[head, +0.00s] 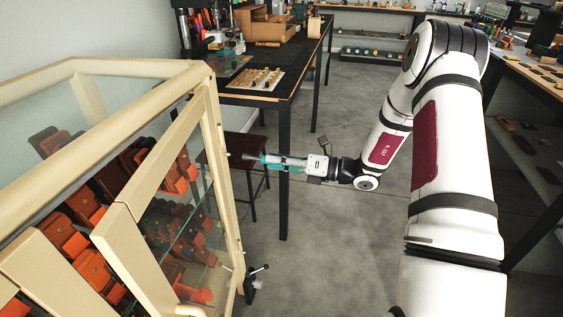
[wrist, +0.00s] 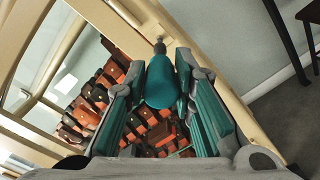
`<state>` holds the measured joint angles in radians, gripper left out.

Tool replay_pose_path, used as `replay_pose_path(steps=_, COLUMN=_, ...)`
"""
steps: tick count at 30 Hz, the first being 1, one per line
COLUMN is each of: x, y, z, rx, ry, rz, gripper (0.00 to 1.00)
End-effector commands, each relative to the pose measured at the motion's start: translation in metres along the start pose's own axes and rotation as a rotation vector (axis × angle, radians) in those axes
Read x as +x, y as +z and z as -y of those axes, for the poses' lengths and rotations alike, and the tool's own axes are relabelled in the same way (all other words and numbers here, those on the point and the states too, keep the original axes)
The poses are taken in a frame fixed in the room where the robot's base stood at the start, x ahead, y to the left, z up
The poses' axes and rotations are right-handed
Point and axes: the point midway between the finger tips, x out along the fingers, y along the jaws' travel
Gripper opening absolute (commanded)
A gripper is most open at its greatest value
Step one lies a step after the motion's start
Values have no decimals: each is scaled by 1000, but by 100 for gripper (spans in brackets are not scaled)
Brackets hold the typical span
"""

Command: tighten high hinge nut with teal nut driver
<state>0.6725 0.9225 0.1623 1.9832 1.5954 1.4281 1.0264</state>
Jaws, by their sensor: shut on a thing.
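My gripper (head: 288,162) is shut on the teal nut driver (head: 266,158), which points left toward the cabinet's door frame in the head view. In the wrist view the driver's rounded teal handle (wrist: 161,84) lies between the two teal-padded fingers of my gripper (wrist: 164,100). Its dark tip (wrist: 160,47) points at the cream frame (wrist: 130,14). In the head view the tip ends close to the upright cream post (head: 213,150); I cannot tell whether it touches. The high hinge nut cannot be made out; the driver may hide it.
The glass-sided cabinet (head: 130,208) holds many orange and brown leather goods. A dark handle-like fitting (head: 254,282) sticks out low at its right edge. A black workbench (head: 290,62) and a dark stool (head: 232,150) stand behind.

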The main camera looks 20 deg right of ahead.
Motion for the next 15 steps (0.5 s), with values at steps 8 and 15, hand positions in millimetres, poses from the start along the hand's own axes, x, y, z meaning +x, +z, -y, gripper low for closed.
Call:
replay_pose_path(steps=8, x=31, y=0, z=0, rx=0, ry=1, rz=-1, gripper=0)
replay_pose_path(steps=15, x=32, y=0, z=0, rx=0, ry=-1, rz=0, gripper=0)
